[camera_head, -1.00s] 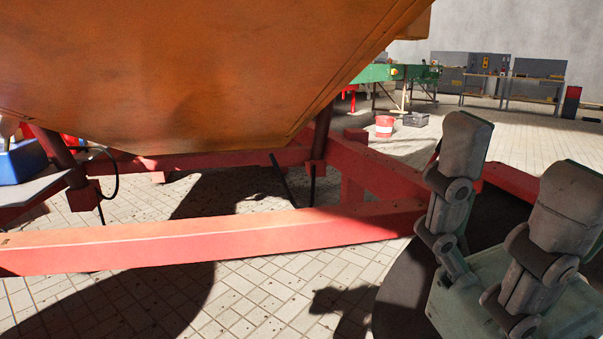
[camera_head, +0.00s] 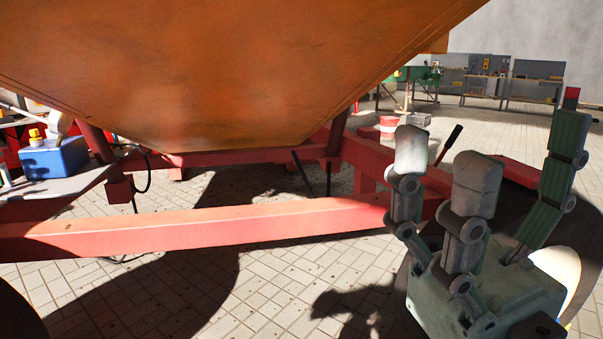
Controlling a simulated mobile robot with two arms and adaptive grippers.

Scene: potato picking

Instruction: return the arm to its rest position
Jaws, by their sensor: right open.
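My right gripper (camera_head: 478,190) is at the lower right of the head view, fingers pointing up. Its grey and green jointed fingers are spread apart and nothing is between them. It is in front of the red frame, on the picture's right side; I cannot tell whether it touches anything. My left gripper is not in view.
A large orange hopper (camera_head: 240,70) fills the top. Its red frame beam (camera_head: 230,225) crosses the middle. A blue box (camera_head: 55,158) sits on a grey shelf (camera_head: 60,195) at left. Tiled floor shows below.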

